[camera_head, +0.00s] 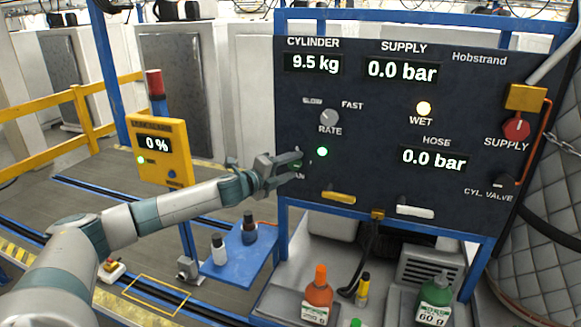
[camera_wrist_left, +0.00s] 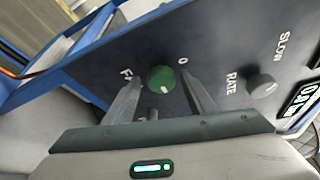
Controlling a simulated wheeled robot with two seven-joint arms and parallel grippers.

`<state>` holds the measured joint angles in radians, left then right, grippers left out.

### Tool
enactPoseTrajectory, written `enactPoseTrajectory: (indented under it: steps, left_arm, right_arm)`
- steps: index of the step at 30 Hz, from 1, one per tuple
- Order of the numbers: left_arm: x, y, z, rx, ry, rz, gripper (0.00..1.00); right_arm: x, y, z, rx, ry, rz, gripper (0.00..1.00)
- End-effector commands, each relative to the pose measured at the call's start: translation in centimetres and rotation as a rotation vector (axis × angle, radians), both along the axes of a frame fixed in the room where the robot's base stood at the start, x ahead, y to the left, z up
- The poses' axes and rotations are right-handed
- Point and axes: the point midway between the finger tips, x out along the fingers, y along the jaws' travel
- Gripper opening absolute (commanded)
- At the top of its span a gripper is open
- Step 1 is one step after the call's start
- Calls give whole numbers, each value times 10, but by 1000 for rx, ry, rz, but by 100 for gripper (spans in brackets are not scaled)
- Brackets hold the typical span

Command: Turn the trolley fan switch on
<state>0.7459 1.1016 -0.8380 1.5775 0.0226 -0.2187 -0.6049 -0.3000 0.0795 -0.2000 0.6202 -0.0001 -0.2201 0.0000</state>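The fan switch is a round green knob (camera_wrist_left: 162,79) on the dark trolley panel (camera_head: 380,125). In the wrist view a "0" is printed beside it and a partly covered label starting with "F" is on its other side. A pale mark shows on the knob's face. My left gripper (camera_head: 294,161) reaches the panel's lower left. In the wrist view its two fingers (camera_wrist_left: 161,85) are apart, one on each side of the knob; I cannot tell whether they touch it. In the head view the gripper mostly hides the knob. My right gripper is not in view.
A lit green lamp (camera_head: 322,152) and the grey rate knob (camera_head: 330,117) are close by on the panel. A yellow box reading 0 % (camera_head: 161,152) stands to the left. A blue shelf (camera_head: 238,262) with small bottles is below my arm. Orange (camera_head: 319,290) and green (camera_head: 436,292) bottles stand below the panel.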

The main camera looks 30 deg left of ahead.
Motion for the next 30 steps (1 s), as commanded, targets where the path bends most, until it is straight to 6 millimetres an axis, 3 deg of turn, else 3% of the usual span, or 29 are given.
enactPoseTrajectory:
  steps: [8, 14, 30]
  left_arm:
    - [-2, 1, 1, -1, -1, 1, 50]
    - [-14, 3, 1, -1, -2, 1, 50]
    - [-92, 14, 4, 3, 1, 0, 50]
  right_arm:
    - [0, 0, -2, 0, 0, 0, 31]
    - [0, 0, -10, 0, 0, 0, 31]
    - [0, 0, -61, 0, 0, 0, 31]
